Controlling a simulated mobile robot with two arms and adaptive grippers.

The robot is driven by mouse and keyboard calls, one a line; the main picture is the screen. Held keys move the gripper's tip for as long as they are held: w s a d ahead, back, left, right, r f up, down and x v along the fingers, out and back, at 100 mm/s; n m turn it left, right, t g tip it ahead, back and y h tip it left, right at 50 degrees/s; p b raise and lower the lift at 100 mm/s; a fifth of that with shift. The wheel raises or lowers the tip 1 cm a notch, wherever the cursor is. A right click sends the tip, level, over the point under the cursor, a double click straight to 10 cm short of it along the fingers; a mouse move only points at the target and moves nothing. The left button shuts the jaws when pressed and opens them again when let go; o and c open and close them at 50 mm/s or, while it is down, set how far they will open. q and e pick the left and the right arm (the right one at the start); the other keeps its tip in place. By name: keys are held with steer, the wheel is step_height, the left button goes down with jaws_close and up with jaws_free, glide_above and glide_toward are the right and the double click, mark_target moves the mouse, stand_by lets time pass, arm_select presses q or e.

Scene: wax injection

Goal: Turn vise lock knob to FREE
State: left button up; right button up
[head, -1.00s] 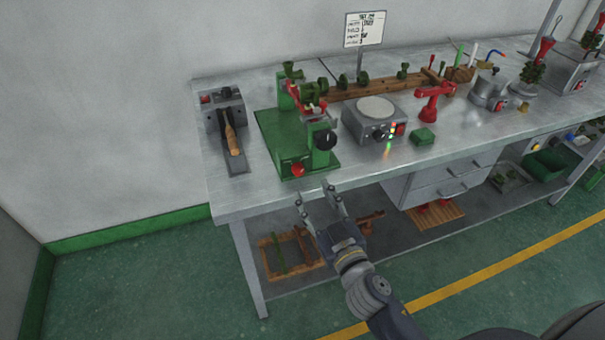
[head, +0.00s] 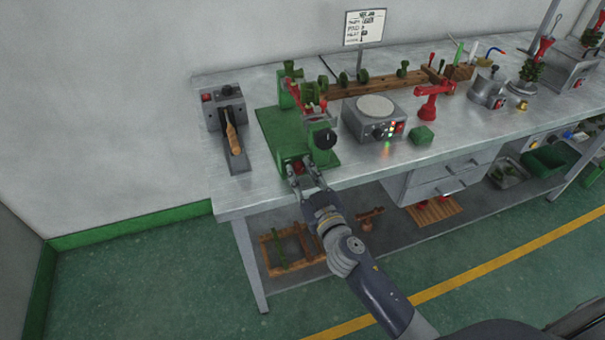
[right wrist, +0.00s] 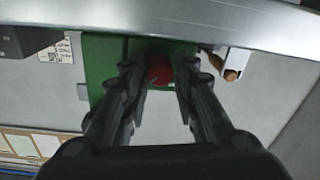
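The green vise fixture (head: 277,137) stands near the left end of the metal bench. A red knob (head: 298,167) sits low on its front, and a black round knob (head: 325,139) is higher on its right side. My right gripper (head: 302,172) is at the fixture's front edge, its fingers on either side of the red knob and partly hiding it. In the right wrist view the red knob (right wrist: 159,72) lies between the open fingertips; I cannot tell if they touch it. Any marking by the knob is unreadable. My left gripper is not in view.
A grey device with a wooden-handled tool (head: 232,138) lies left of the fixture. The bench's front edge (head: 353,181) runs close by my right arm.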

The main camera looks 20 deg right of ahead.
jaws_close()
steer(key=shift+n, duration=0.3)
steer(key=n, duration=0.3)
steer(key=shift+p, duration=0.4)
steer(key=n, duration=0.5)
steer(key=shift+a+p, duration=0.1)
steer(key=shift+p, duration=0.2)
steer(key=n, duration=0.4)
steer(key=shift+h+p, duration=0.3)
steer(key=shift+a+f+n+g, duration=0.1)
steer(key=shift+n+g, duration=0.2)
steer(key=shift+n, duration=2.1)
